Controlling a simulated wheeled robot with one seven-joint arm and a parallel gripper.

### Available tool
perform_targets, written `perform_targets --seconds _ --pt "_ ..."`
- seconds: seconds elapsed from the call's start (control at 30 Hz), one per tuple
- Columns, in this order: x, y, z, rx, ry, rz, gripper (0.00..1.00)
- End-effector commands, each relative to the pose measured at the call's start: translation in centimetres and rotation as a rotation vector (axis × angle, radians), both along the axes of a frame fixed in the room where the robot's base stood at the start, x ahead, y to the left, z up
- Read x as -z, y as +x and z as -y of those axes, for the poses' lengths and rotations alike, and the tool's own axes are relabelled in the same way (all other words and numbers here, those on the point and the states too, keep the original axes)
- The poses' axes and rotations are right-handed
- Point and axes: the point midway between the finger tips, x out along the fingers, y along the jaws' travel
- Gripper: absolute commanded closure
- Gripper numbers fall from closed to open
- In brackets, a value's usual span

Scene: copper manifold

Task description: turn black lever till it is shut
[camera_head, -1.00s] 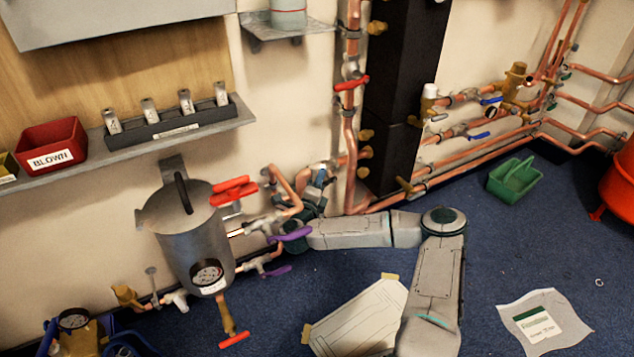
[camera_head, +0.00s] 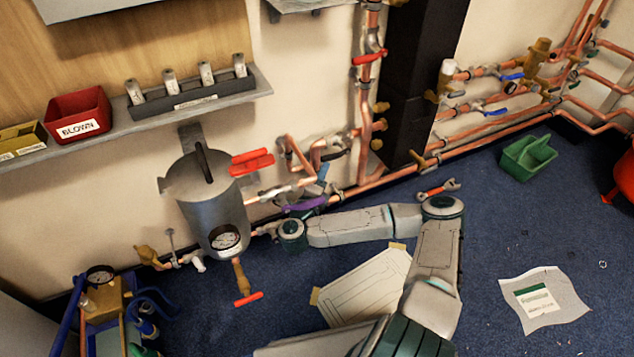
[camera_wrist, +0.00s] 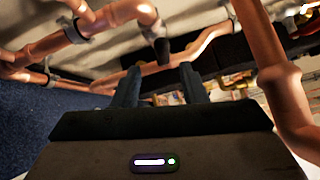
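In the wrist view a short black piece (camera_wrist: 162,50), which may be the end of the black lever, shows just beyond and between my fingertips. I cannot tell whether they touch it. My gripper (camera_wrist: 160,76) has its two dark fingers apart, with a gap between them.
Copper pipes (camera_wrist: 290,100) run close to my gripper's right in the wrist view. A grey pot (camera_head: 213,212) with a gauge and a red lever (camera_head: 252,162) stand left of my gripper. A green caddy (camera_head: 528,157) and a paper sheet (camera_head: 543,300) lie on the blue floor.

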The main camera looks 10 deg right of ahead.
Motion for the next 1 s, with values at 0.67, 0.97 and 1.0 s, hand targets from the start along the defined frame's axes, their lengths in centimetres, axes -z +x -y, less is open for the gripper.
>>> perform_targets --seconds 0.67,0.97,1.0 --pt "-0.2 -3.6 -2.1 0.008 -0.002 0.005 0.61" --pt "-0.1 -3.5 -2.2 0.004 -0.006 0.004 0.84" --pt "-0.1 -3.5 -2.3 -0.005 -0.014 0.0 0.95"
